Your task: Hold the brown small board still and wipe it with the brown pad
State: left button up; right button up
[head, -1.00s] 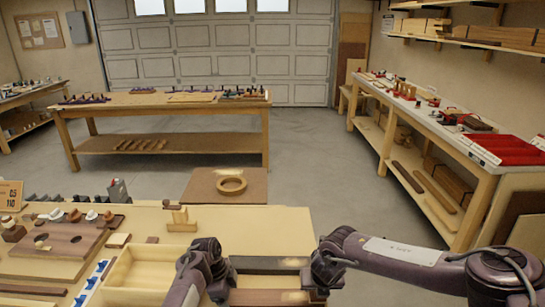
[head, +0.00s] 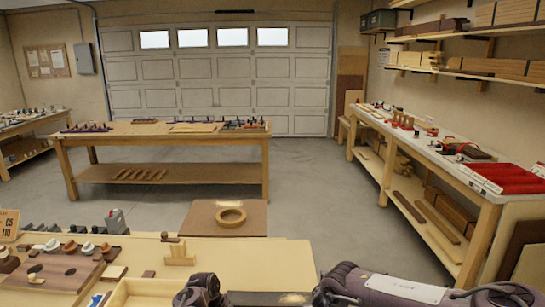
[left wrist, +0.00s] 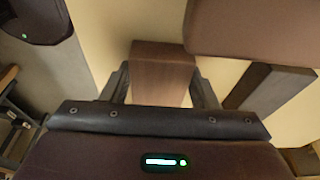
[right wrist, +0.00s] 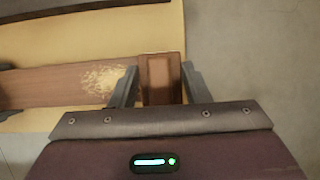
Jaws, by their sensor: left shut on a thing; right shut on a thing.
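The brown small board (right wrist: 50,87) runs in from the left in the right wrist view, with a pale dusty patch (right wrist: 105,78) near its right end. Its other end (left wrist: 160,62) shows in the left wrist view, between the fingers of my left gripper (left wrist: 160,88), which is shut on it. My right gripper (right wrist: 159,88) is shut on the brown pad (right wrist: 159,72), at the board's right end beside the dusty patch. I cannot tell whether the pad touches the board's top.
A wooden block (head: 180,254) and a ring on a brown panel (head: 200,218) are farther back. Bare benchtop (head: 260,260) lies between.

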jog(key=shift+f, duration=0.45)
dwell(0.9)
jog(key=shift+a, duration=0.1)
jog(key=shift+a+r, duration=0.15)
jog(key=shift+a, duration=1.25)
jog(key=shift+a+f, duration=0.2)
jog(key=shift+a, duration=1.3)
jog(key=shift+a, duration=1.5)
jog(key=shift+s+a+f, duration=0.1)
jog(key=shift+a, duration=1.25)
jog(key=shift+d, duration=0.1)
